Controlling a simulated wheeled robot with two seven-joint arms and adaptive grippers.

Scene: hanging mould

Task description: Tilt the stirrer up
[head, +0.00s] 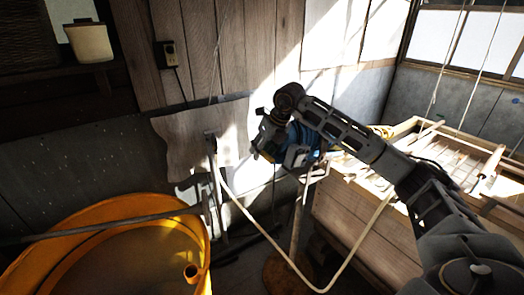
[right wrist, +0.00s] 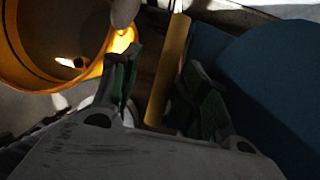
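A blue machine body (head: 301,141), which looks like the stirrer's head, sits in the middle of the head view, partly covered by my right gripper. In the right wrist view a big dark blue surface (right wrist: 272,85) fills the right side. A yellow bar (right wrist: 168,65) runs between the two green-padded fingers of my right gripper (right wrist: 163,88). The fingers stand apart, and I see no clear grip on the bar. In the head view my right gripper (head: 270,138) is at the left side of the blue body. My left gripper is not in view.
A big yellow tub (head: 205,232) stands at the lower left, with a dark rod (head: 100,228) across it. A wooden vat (head: 350,228) stands at the right. A pale bent hose or rod (head: 262,232) loops between them. A board (head: 180,140) hangs behind.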

